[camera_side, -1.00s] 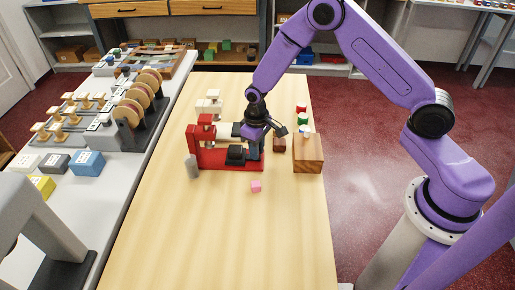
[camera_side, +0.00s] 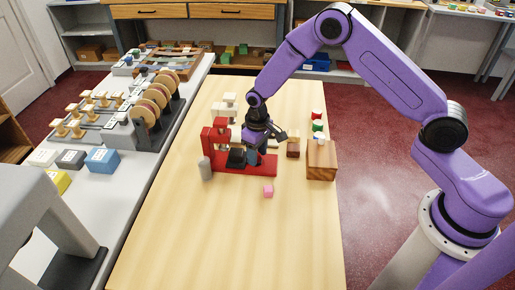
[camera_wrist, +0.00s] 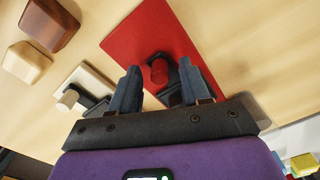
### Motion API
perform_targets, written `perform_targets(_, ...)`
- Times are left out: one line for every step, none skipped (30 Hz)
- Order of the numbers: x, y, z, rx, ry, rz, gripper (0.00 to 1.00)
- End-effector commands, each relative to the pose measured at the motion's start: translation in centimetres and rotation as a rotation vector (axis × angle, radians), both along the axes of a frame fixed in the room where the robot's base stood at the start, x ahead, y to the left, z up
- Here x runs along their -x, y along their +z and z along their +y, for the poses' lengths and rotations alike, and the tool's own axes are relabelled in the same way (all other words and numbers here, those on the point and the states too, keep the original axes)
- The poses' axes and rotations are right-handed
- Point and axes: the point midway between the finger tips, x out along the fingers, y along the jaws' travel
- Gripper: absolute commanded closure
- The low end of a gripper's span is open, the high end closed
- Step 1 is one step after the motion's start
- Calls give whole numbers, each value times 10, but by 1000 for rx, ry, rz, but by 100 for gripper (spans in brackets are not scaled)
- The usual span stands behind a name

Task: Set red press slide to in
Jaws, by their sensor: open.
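The red press (camera_side: 262,170) stands on the wooden table, with a red upright at its left and a dark block on its base. The wrist view shows its flat red base (camera_wrist: 140,38) and a red round knob (camera_wrist: 159,70) beside black parts. My gripper (camera_side: 252,161) points down over the right part of the press. In the wrist view my gripper (camera_wrist: 159,75) is open, and the knob appears between its fingertips. I cannot tell whether a finger touches it. The slide's exact position is partly hidden by my gripper.
A cream press (camera_side: 229,112) stands behind the red one. A pink cube (camera_side: 268,191) and a grey cylinder (camera_side: 205,169) are close by. The table front is clear.

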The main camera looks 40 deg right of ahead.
Motion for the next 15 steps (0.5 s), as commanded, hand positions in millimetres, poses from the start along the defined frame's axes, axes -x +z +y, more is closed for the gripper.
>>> perform_targets(0,2,0,0,0,0,53)
perform_targets(0,3,0,0,0,0,53)
perform_targets(0,6,0,0,0,0,53)
perform_targets(0,9,0,0,0,-1,53)
perform_targets(0,12,0,-1,1,-2,53)
perform_targets(-1,18,1,-1,1,-4,53)
perform_targets(-1,23,1,-1,1,-3,53)
perform_targets(-1,28,1,-1,1,-4,53)
perform_targets(-1,36,0,-2,0,-5,53)
perform_targets(-1,43,0,-2,0,-5,53)
perform_targets(-1,49,0,-2,0,-5,53)
perform_targets(-1,58,0,-2,0,-5,53)
perform_targets(-1,64,0,-2,0,-5,53)
perform_targets(-1,70,1,-2,0,-6,53)
perform_targets(-1,79,0,-2,0,-6,53)
